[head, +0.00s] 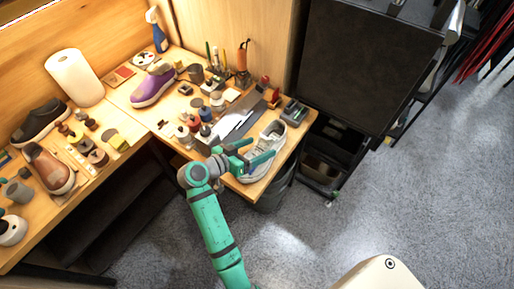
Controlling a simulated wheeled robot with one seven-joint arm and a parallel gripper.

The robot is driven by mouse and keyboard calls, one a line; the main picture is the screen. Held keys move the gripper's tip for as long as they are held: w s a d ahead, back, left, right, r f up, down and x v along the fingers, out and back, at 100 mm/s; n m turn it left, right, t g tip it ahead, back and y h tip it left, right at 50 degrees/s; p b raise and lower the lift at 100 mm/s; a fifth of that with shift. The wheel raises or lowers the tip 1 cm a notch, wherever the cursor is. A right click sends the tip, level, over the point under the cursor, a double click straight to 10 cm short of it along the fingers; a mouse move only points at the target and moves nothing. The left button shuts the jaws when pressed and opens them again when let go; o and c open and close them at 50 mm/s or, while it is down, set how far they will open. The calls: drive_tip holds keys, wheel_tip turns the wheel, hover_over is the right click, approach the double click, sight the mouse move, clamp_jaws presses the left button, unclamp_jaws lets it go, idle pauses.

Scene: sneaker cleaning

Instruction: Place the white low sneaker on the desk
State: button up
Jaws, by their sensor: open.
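The white low sneaker (273,133) rests on the right end of the wooden desk (283,158), close to its front edge. It looks greyish white, and part of its middle is hidden by my gripper. My gripper (261,149) is open at the sneaker, with its fingers over or beside the shoe's middle. I cannot tell whether the fingers touch it.
Bottles, jars and brushes crowd the desk left of and behind the sneaker. A purple shoe (153,84), a brown shoe (49,168), a dark shoe (40,123) and a paper roll (75,78) stand farther left. A dark bin (272,197) is under the desk's right end. Open floor lies in front.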

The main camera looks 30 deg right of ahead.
drive_tip(key=v, duration=1.2)
drive_tip(key=shift+f, duration=0.1)
